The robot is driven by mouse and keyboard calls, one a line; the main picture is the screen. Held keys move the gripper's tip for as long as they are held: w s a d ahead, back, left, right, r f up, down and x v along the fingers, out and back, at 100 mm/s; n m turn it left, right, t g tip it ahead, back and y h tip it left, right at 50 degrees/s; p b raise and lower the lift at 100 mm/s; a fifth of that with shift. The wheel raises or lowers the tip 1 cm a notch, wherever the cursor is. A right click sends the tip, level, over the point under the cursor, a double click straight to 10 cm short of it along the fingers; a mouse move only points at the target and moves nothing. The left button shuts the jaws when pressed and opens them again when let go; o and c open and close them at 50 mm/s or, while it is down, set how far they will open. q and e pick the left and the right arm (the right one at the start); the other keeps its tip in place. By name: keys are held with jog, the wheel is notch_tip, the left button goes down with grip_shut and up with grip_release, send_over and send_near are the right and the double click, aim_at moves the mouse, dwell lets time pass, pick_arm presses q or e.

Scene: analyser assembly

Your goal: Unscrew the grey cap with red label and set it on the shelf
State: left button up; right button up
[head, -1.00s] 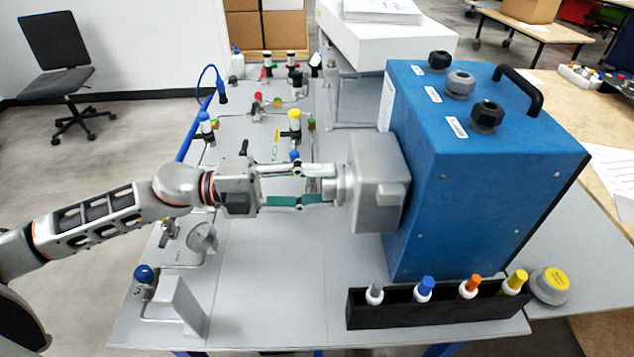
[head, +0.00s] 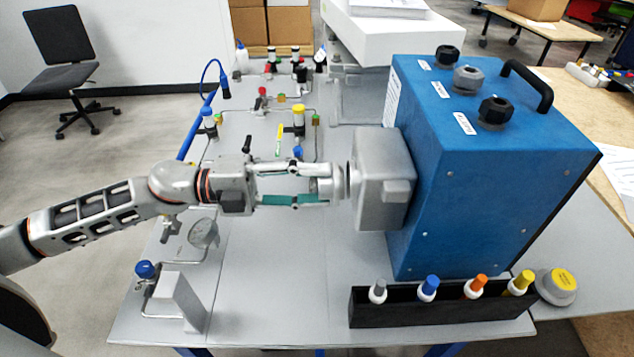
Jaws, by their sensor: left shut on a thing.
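A grey round cap (head: 327,188) sits between the fingertips of my left gripper (head: 318,187), which is shut on it from the left. Its face points right, towards the grey housing (head: 384,180) on the left side of the blue analyser. A narrow gap with a short grey stub shows between cap and housing; I cannot tell whether they still touch. No red label is visible on the cap from here. The grey shelf (head: 578,240) extends to the right of the analyser. My right gripper is not in view.
A second grey cap with a yellow label (head: 557,286) lies on the shelf near its front. A black rack (head: 440,312) with several colour-topped bottles stands in front of the analyser. Tubing and valves (head: 298,120) lie behind my gripper. The shelf's right part is clear.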

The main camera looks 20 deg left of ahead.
pick_arm(q)
jog(key=shift+s+a+r, duration=0.15)
jog(key=shift+a+r, duration=0.15)
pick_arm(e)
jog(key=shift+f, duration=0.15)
pick_arm(q)
jog(key=b+v, duration=0.2)
jog(key=v, duration=0.5)
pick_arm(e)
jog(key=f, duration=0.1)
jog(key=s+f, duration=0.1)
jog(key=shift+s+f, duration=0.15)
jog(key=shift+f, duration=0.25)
pick_arm(q)
jog(key=shift+d+r, duration=0.1)
